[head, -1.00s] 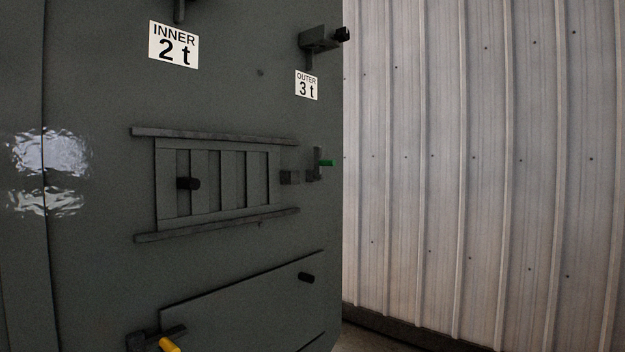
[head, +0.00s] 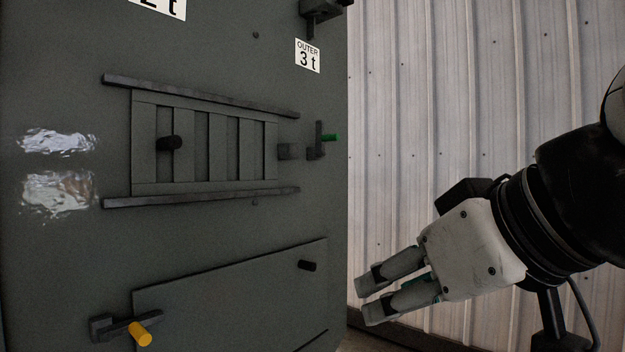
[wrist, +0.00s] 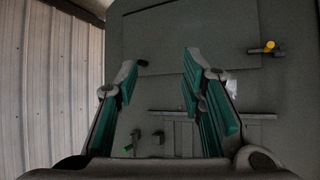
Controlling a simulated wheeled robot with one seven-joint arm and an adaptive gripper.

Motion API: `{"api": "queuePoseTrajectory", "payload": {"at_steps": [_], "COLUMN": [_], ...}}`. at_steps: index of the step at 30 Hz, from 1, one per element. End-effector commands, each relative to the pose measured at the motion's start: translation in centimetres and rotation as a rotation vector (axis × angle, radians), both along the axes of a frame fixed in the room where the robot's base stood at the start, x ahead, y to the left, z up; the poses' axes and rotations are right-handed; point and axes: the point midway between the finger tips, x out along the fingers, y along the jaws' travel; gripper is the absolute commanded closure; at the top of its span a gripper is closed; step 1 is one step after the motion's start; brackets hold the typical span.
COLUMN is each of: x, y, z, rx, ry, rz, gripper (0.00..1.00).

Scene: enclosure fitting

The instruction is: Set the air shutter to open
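The air shutter (head: 145,150) is a slatted dark plate between two horizontal rails on the grey enclosure face, with a black knob (head: 169,143) near its left end. Vertical slots show between its slats; I cannot tell whether they pass air. A small block and a green-tipped latch (head: 329,138) sit just right of it. My gripper (head: 363,303) is at the right, in front of the metal wall, apart from the enclosure. In the wrist view my gripper (wrist: 158,72) has its fingers spread with nothing between them; the shutter (wrist: 182,138) appears low there, partly hidden by a finger.
Below the shutter is a panel (head: 225,290) with a black knob (head: 307,266) and a yellow-handled latch (head: 139,333). An "OUTER 3 t" label (head: 307,56) is at upper right, under a bracket (head: 321,12). The corrugated wall (head: 400,120) stands to the right.

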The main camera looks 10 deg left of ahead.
Motion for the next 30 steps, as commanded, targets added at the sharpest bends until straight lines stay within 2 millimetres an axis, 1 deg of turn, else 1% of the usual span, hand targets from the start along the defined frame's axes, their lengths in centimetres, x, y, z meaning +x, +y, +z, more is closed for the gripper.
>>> {"api": "queuePoseTrajectory", "payload": {"at_steps": [1,2,3,6,9,12,16,20,23,30], "x": [1.7,2.1,2.4,2.5,1.8,1.0,0.3,0.4,1.0,3.4], "y": [3.0,4.6,6.6,11.1,14.3,16.1,17.2,18.0,19.0,23.0], "z": [1.0,2.2,3.8,7.6,10.9,13.2,14.9,15.4,15.4,15.4], "rx": [0.034,0.052,0.080,0.153,0.217,0.266,0.297,0.305,0.304,0.303], "ry": [-0.076,-0.124,-0.185,-0.328,-0.442,-0.521,-0.571,-0.579,-0.578,-0.573], "rz": [0.085,0.131,0.190,0.312,0.400,0.451,0.480,0.486,0.485,0.485], "gripper": [0.64,0.64,0.64,0.64,0.64,0.64,0.64,0.64,0.64,0.64]}}
